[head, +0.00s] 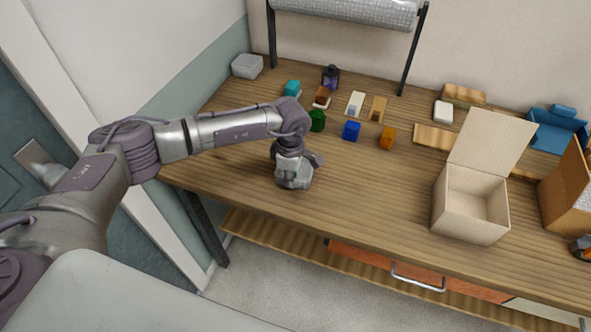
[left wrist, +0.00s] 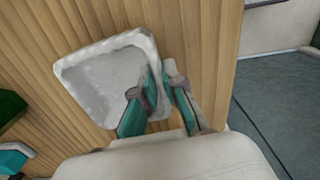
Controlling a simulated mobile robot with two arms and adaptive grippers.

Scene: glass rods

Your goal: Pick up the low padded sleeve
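The low padded sleeve (left wrist: 95,85) is a shallow, square, grey-white piece with a raised rim, at the upper left of the left wrist view. My left gripper (left wrist: 164,82) is at its right wall, one teal finger inside and one outside. The fingertips are close together and look shut on that wall. In the head view my left gripper (head: 294,178) points down over the left front of the table and largely hides the sleeve. I cannot tell whether the sleeve is clear of the table. My right gripper is not in view.
Behind the gripper on the table (head: 240,160) are a green block (head: 317,120), a blue block (head: 351,131) and an orange block (head: 387,138). An open cream box (head: 470,212) and a cardboard box (head: 572,195) stand right. A grey-white container (head: 247,66) sits back left.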

